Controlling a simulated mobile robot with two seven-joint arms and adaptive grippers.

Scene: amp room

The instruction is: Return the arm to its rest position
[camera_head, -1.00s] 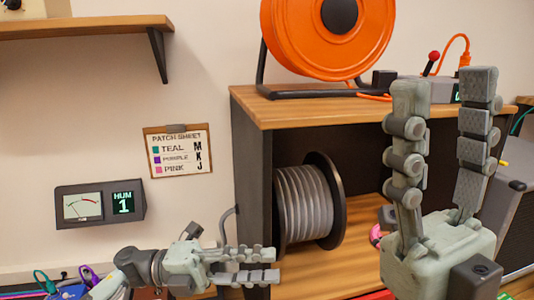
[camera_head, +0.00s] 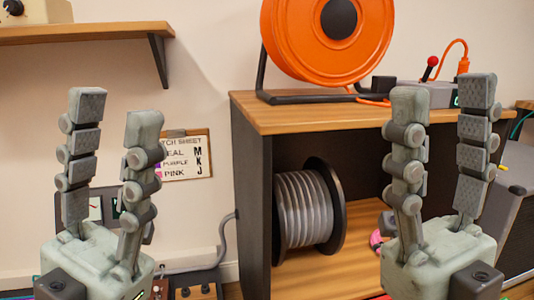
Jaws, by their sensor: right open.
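My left gripper (camera_head: 116,105) stands upright at the left of the head view, its fingers pointing up and apart with nothing between them. It is in front of the wall and hides most of the meter box and part of the patch sheet. My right gripper (camera_head: 444,95) stands upright at the right, fingers spread and empty, in front of the wooden cabinet. Both palms show at the bottom of the view.
An orange cable reel (camera_head: 300,45) stands on the wooden cabinet (camera_head: 250,105). A grey cable spool (camera_head: 303,208) sits inside it. A patch sheet (camera_head: 190,160) hangs on the wall. A wooden shelf (camera_head: 100,30) is at upper left. A grey box (camera_head: 425,95) with a red-knobbed lever is on the cabinet.

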